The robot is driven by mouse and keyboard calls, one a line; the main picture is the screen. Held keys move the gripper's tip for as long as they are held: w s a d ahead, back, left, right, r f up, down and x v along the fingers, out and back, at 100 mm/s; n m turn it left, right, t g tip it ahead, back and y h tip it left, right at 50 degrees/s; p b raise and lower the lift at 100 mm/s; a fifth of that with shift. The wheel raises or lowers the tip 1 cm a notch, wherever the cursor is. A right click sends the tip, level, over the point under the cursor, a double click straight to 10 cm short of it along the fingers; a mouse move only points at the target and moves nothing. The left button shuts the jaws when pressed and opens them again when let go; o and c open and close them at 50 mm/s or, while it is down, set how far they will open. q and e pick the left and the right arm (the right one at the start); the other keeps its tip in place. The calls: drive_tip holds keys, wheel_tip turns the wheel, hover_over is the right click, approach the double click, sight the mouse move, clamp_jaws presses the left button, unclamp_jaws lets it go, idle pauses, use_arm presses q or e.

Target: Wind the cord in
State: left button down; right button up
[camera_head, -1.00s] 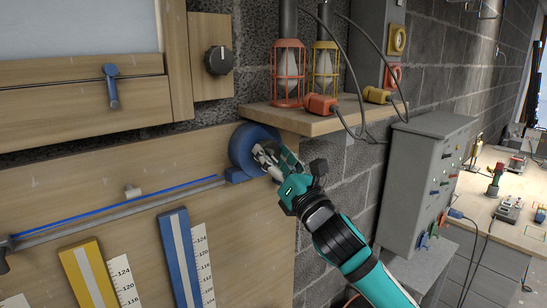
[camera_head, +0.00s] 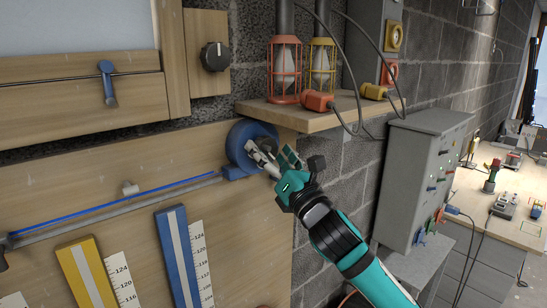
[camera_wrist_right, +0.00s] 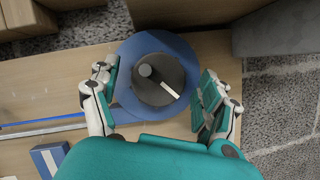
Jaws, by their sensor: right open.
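A blue reel (camera_head: 238,138) is mounted on the wooden board, below the left end of a shelf. In the right wrist view the blue reel (camera_wrist_right: 130,102) has a dark grey round hub (camera_wrist_right: 155,92) with a knob and a pale bar on its face. A blue cord (camera_head: 118,202) runs left from the reel along a grey rail. My right gripper (camera_head: 268,155) is at the reel's front. In the wrist view its fingers (camera_wrist_right: 157,95) are apart on either side of the hub, apparently not closed on it. My left gripper is not in view.
The wooden shelf (camera_head: 325,117) above holds caged lamps (camera_head: 286,72) and orange and yellow plugs. A grey cabinet (camera_head: 415,180) stands right of my arm. Blue (camera_head: 185,255) and yellow (camera_head: 88,275) striped bars with scales are on the board below the cord.

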drive_tip(key=v, duration=1.2)
